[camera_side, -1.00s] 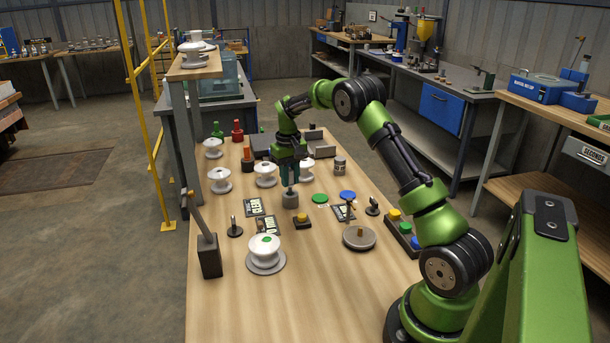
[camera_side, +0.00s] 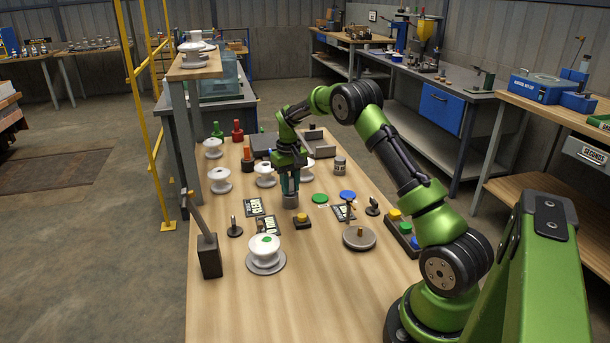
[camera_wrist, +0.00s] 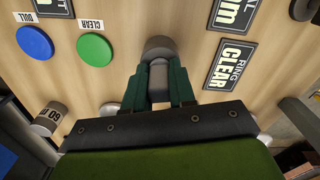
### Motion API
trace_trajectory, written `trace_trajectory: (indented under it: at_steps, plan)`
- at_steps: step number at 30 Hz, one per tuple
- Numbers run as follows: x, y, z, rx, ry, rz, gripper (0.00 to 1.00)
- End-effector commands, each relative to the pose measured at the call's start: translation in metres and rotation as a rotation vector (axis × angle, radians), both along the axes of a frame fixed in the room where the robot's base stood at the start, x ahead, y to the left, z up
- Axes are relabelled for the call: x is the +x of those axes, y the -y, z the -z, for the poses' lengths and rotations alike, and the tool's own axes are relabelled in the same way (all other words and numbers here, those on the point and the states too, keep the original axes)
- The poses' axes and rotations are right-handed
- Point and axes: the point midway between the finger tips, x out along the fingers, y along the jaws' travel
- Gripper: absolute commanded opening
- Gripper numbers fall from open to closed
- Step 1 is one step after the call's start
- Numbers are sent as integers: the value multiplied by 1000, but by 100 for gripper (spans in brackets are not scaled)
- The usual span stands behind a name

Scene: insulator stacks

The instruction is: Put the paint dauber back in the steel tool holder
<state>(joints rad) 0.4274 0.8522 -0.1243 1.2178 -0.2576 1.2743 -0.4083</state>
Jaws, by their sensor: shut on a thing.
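My gripper (camera_side: 290,193) points down over the middle of the wooden bench, its dark green fingers shut on a narrow grey piece that I take for the paint dauber (camera_wrist: 158,76). Directly below the fingertips is a wider, short grey cylinder (camera_side: 291,202) that looks like the steel tool holder; it also shows in the wrist view (camera_wrist: 159,45). The dauber's lower end is hidden, so I cannot tell how deep it sits in the cylinder. The fingertips are close to the cylinder's top.
A white insulator with a green top dot (camera_side: 265,250) stands in front. Several white insulators are at left. Green (camera_side: 320,198) and blue (camera_side: 347,196) discs and label plates lie nearby. A dark block with a slanted stick (camera_side: 209,256) stands at front left.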

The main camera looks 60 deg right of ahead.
Motion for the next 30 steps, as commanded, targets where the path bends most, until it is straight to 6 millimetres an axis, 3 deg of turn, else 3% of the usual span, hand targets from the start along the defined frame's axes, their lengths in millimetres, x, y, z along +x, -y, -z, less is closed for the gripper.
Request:
trace_trajectory:
  at_steps: [2, 3, 8, 22, 26, 30]
  plan:
    - [0, 0, 2, 0, -1, 0, 0]
    - [0, 0, 2, 0, 0, 0, 29]
    - [0, 0, 1, 0, 0, 0, 54]
    - [0, 1, -2, -2, 2, 0, 55]
    - [1, 1, -18, -4, 5, -1, 55]
    - [1, 1, -49, -3, 6, 0, 55]
